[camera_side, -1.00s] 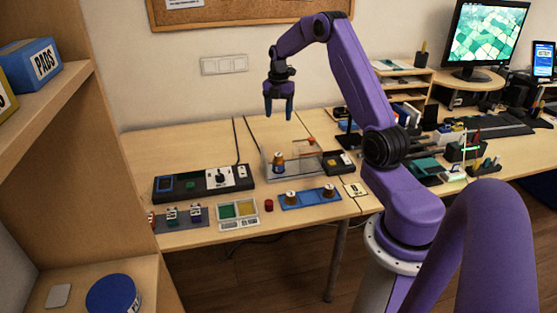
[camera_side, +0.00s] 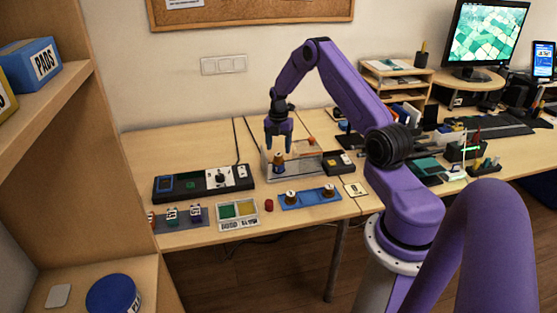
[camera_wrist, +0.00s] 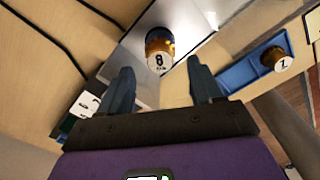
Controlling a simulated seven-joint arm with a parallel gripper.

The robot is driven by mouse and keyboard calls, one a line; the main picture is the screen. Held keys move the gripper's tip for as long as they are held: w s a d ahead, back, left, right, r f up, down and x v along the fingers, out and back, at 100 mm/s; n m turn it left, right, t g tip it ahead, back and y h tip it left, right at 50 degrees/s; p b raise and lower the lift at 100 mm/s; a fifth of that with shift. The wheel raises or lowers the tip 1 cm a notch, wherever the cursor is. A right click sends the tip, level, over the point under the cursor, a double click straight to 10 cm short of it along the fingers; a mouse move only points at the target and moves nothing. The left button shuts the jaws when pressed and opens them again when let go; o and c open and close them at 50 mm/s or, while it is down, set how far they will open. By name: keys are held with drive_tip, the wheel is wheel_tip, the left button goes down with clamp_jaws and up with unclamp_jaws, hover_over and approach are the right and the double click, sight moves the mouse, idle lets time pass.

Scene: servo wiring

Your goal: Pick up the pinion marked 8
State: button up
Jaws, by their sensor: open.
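The pinion marked 8 (camera_wrist: 159,49) is a brass-coloured piece with a white numbered face. In the wrist view it sits just beyond and between my fingertips. Whether the fingertips reach past the pinion's top cannot be told.
A dark control box (camera_side: 205,182) lies left, a small dark box (camera_side: 339,163) right.

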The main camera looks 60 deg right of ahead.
sight(278, 154)
drive_tip(key=shift+f, duration=1.9)
drive_tip(key=c, duration=1.1)
drive_tip(key=shift+c, duration=0.2)
drive_tip(key=shift+r, duration=0.15)
